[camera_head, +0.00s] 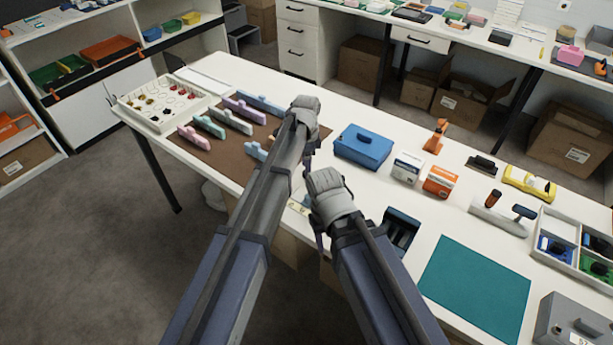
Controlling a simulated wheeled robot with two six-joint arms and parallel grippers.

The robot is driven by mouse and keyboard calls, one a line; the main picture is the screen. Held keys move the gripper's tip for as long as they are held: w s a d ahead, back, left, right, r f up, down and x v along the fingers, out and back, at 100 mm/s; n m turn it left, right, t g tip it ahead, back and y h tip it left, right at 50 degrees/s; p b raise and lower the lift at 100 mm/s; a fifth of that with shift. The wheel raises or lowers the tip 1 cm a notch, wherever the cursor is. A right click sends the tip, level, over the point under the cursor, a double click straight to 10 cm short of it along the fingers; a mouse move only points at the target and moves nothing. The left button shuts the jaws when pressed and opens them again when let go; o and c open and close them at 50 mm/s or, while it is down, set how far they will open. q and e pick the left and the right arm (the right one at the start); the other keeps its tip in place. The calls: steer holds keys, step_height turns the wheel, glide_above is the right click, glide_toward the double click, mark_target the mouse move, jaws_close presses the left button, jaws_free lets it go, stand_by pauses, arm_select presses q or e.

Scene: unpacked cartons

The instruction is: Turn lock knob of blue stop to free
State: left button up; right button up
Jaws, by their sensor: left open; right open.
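A dark blue-grey stop (261,102) lies at the far edge of the brown mat (200,152). A lighter blue piece (255,151) lies at the mat's near right, partly covered by my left arm. Knobs on the blue pieces are too small to read. My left gripper (304,112) is open over the right end of the mat, to the right of both blue pieces. My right gripper (328,188) is open, nearer the table's front edge, off the mat. Neither gripper visibly holds anything; the fingertips are hard to make out.
A white tray of small parts (132,113) is on the left. A blue case (362,164) stands right of my grippers. A teal mat (475,288) is bare.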

arm_select(q)
steer(key=shift+f+b, duration=0.35)
steer(key=shift+f, duration=0.45)
jaws_close()
